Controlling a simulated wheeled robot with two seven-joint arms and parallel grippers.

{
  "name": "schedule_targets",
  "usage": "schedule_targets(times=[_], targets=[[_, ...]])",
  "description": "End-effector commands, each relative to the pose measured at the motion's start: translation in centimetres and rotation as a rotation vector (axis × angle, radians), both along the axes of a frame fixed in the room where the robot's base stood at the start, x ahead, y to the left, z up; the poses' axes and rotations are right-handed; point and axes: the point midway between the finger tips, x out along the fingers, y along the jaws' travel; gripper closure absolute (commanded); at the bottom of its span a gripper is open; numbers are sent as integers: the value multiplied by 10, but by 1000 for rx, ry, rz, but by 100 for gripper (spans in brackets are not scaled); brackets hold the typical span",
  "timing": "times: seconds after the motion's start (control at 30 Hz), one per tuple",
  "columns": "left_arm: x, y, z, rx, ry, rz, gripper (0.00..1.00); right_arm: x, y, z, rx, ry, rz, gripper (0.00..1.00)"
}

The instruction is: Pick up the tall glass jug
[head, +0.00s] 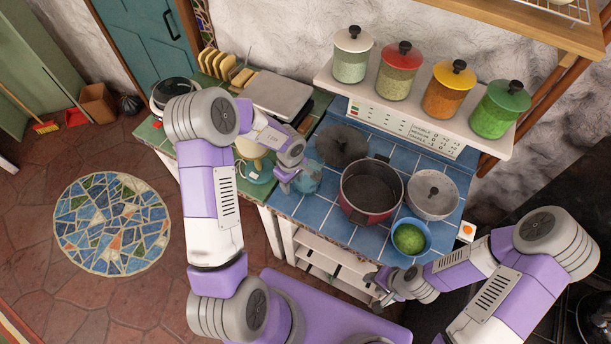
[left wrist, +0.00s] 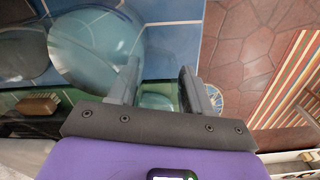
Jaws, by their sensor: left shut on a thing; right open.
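The tall glass jug (head: 308,178), clear with a bluish tint, is at the left part of the blue-tiled counter. It is partly hidden behind my left gripper (head: 289,183). In the left wrist view the jug (left wrist: 92,48) shows as a large see-through round shape to the left of the fingers (left wrist: 160,82). My left gripper is shut on the jug at its side; the exact part between the fingers is hard to make out. I cannot tell whether the jug's base touches the tiles. My right gripper (head: 384,290) is open and empty, low in front of the counter.
A shelf (head: 335,84) with several jars (head: 351,60) hangs behind. Open floor lies left.

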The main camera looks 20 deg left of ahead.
Motion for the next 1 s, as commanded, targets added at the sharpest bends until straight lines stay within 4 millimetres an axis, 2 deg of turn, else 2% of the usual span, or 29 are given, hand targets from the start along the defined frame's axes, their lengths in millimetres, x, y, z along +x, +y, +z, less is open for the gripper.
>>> schedule_targets(times=[0.33,0.47,0.8,1.0], targets=[[1,0,1,0,-2,0,100,0,0,0,0,0,0,57],[1,0,9,0,-4,1,100,0,0,1,0,0,0,57],[2,1,67,0,-7,2,100,0,0,11,0,0,0,57],[2,0,94,0,-6,1,100,0,0,15,0,0,0,57]])
